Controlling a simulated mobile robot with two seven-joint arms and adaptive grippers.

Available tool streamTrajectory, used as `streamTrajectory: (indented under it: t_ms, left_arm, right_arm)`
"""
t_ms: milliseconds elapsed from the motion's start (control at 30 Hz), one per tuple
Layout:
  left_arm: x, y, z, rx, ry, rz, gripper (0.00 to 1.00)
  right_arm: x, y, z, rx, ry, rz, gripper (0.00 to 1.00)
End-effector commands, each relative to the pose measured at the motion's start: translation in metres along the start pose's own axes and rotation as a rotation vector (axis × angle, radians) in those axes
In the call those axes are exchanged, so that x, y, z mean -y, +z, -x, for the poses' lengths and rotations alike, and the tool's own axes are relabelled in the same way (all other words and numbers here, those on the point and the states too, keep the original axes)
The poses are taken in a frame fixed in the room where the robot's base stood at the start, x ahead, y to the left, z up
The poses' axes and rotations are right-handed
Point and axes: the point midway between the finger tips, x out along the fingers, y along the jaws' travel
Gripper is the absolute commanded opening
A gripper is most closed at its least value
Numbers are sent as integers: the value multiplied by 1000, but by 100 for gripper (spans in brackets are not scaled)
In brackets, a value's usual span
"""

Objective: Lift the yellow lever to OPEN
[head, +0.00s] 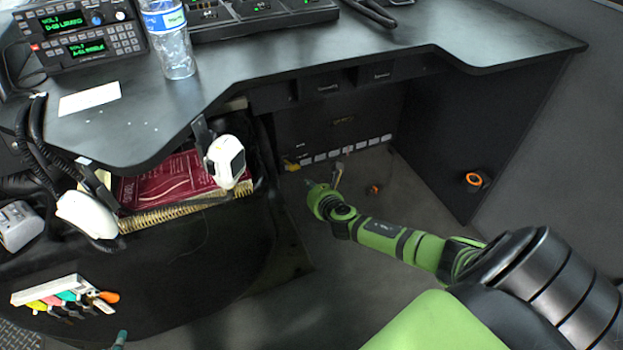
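A small yellow piece (291,165), which looks like the yellow lever, sits low under the desk at the left end of a row of pale labels. It is too small to read its position or any OPEN marking. My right gripper (309,183) reaches under the desk from the right, just below and right of the yellow piece. The gripper is small and seen from behind, so its fingers cannot be made out; it appears apart from the piece. A teal tip at the bottom left, likely my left gripper (120,338), barely shows.
The black desk (150,125) overhangs the area, with its side panel (470,130) at right. A thin upright object (338,175) stands right of my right gripper. A white handheld device (226,161) hangs at the desk edge. Radios (80,35) and a bottle (172,45) stand on top.

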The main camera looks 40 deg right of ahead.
Motion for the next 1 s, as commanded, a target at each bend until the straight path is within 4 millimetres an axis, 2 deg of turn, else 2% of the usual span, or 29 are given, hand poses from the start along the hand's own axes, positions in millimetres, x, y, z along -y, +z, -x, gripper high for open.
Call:
streamTrajectory:
  t_ms: [100,300,1000]
  left_arm:
    - [4,20,4,107,-7,8,40]
    - [7,42,9,210,-12,15,40]
    - [8,46,10,226,-12,17,40]
  right_arm:
    - [0,3,6,-1,0,0,0]
    - [0,4,10,-1,-1,0,0]
    - [-4,2,12,-3,-1,-31,0]
